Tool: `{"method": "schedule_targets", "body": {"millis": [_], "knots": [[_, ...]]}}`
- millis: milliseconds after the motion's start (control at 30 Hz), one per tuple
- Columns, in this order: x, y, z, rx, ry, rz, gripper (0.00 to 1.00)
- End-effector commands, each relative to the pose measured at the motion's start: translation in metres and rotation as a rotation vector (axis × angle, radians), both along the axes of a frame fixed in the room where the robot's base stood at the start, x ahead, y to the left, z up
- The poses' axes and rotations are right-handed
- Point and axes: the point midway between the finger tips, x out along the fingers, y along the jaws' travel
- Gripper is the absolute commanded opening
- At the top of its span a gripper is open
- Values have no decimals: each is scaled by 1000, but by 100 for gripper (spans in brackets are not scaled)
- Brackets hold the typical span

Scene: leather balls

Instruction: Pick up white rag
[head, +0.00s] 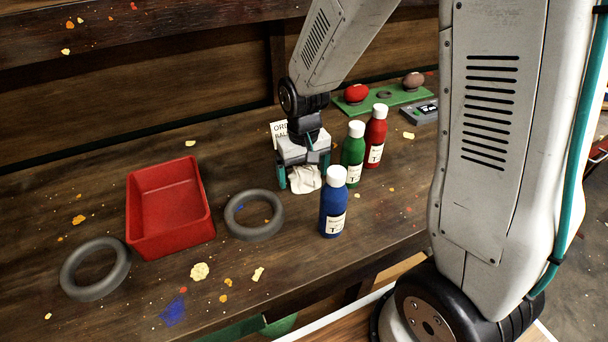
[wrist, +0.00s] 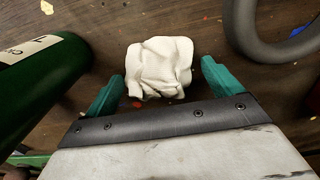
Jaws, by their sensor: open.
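The white rag (head: 305,180) lies crumpled on the dark wooden bench, directly below my gripper in the head view. In the wrist view the rag (wrist: 158,66) sits at and just beyond the gap between the teal fingertips. My gripper (head: 304,184) points down at the bench with its fingers apart, one on either side of the rag. The open gripper also shows in the wrist view (wrist: 161,80). I cannot tell whether a finger touches the rag.
A green bottle (head: 353,150) stands close right of my gripper; a blue bottle (head: 333,205) stands in front. A red bottle (head: 375,138) is behind the green one. A grey ring (head: 236,227) and a red bin (head: 206,222) lie to the left. A card (head: 279,130) stands behind.

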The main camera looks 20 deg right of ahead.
Motion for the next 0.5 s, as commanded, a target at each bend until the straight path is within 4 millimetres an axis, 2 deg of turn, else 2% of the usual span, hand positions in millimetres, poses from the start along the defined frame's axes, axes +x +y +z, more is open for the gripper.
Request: {"method": "schedule_targets", "body": {"millis": [200,233,300,400,467,500], "knots": [[0,-1,-1,0,-1,-2,91],[0,-1,-1,0,-1,-2,85],[0,-1,-1,0,-1,-2,66],[0,-1,-1,0,-1,-2,42],[0,-2,-1,0,-1,-3,42],[0,-2,-1,0,-1,-3,39]]}}
